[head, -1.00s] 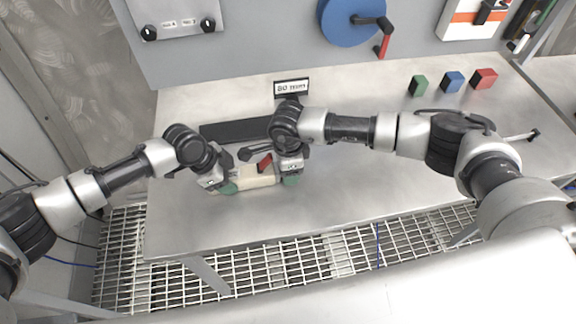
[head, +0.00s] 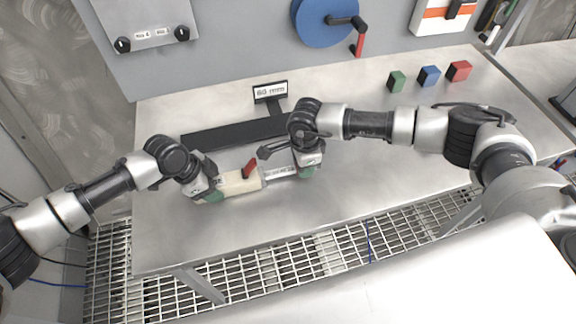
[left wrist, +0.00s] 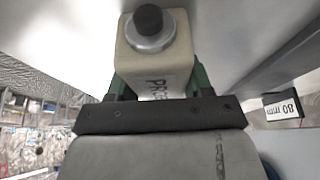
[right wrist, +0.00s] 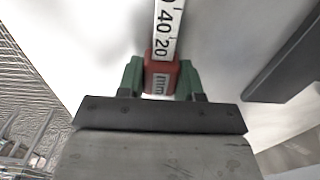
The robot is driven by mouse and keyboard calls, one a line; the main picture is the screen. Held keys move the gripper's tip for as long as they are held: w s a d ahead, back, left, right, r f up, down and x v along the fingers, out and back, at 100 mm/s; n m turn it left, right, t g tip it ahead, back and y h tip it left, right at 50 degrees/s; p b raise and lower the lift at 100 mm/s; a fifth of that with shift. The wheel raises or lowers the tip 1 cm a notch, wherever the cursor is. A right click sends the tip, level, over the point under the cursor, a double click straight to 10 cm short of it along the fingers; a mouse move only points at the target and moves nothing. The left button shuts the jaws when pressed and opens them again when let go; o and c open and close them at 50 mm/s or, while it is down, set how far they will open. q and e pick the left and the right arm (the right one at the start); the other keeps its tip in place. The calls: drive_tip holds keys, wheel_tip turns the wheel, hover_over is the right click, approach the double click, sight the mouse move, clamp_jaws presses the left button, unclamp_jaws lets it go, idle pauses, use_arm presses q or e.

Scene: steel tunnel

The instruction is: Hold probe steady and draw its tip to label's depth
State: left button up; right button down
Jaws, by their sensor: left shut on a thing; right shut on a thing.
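The cream probe body (head: 240,182) lies low over the table, with a red lever (head: 249,167) on top. My left gripper (head: 214,193) is shut on its left end; the left wrist view shows the cream end (left wrist: 155,58) with a black knob between the fingers. My right gripper (head: 305,170) is shut on the red tip (right wrist: 162,77). A white scale strip (head: 280,174) stretches between body and tip. In the right wrist view the strip (right wrist: 167,30) reads 20 and 40 near the tip; the reading at the body is out of sight. The label (head: 270,92) appears to read 80 mm.
A long black bar (head: 220,135) lies behind the probe. Green (head: 397,82), blue (head: 429,76) and red (head: 459,71) blocks stand at the back right. The table (head: 380,180) is bare to the right, and its front edge borders a floor grating.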

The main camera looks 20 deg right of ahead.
use_arm(q)
drive_tip(key=shift+a, duration=0.2)
use_arm(e)
drive_tip(key=c, duration=0.7)
unclamp_jaws()
drive_tip(key=shift+r, duration=0.15)
use_arm(q)
drive_tip(key=shift+d, duration=0.1)
use_arm(e)
wheel_tip(320, 180, up, 12)
drive_tip(key=shift+f, duration=0.1)
use_arm(q)
drive_tip(key=o, duration=1)
drive_tip(key=shift+o, duration=0.4)
drive_tip(key=shift+r, duration=0.1)
